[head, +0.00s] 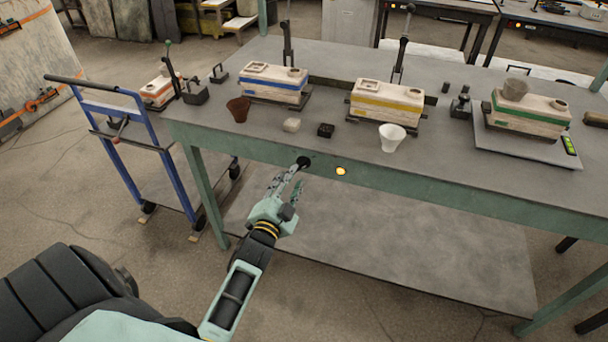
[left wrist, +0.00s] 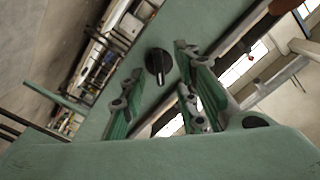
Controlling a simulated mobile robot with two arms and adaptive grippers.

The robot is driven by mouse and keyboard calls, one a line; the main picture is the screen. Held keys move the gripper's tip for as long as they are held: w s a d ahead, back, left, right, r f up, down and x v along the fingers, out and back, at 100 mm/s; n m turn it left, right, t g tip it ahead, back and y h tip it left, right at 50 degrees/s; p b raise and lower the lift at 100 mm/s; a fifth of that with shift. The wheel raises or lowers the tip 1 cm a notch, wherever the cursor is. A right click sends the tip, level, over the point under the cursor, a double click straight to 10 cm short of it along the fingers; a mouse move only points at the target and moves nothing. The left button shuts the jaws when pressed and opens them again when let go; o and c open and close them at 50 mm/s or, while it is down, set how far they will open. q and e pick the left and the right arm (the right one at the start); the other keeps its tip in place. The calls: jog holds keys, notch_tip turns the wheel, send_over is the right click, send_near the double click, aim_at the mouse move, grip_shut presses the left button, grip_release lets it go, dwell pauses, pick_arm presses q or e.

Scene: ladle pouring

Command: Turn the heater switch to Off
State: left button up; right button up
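The heater switch is a round black knob (head: 303,162) on the front edge of the green-framed table. An orange lamp (head: 341,170) glows on the same edge, just right of the knob. My left gripper (head: 294,181) is in front of the table edge with its fingers pointing at the knob. In the left wrist view, the knob (left wrist: 159,65) shows between the two open fingers, with a pale mark on its lower part. The fingers appear apart from the knob, though the exact gap is hard to tell. My right gripper is not in view.
On the grey tabletop (head: 330,160) stand a brown cup (head: 238,109), a white cup (head: 392,137), small blocks and several striped boxes. A scale (head: 540,151) is at the right. A blue cart (head: 105,115) stands left of the table. The floor before the table is clear.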

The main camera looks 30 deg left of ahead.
aim_at(299, 169)
pick_arm(q)
jog(key=x, duration=0.3)
jog(key=shift+w, duration=0.85)
grip_shut()
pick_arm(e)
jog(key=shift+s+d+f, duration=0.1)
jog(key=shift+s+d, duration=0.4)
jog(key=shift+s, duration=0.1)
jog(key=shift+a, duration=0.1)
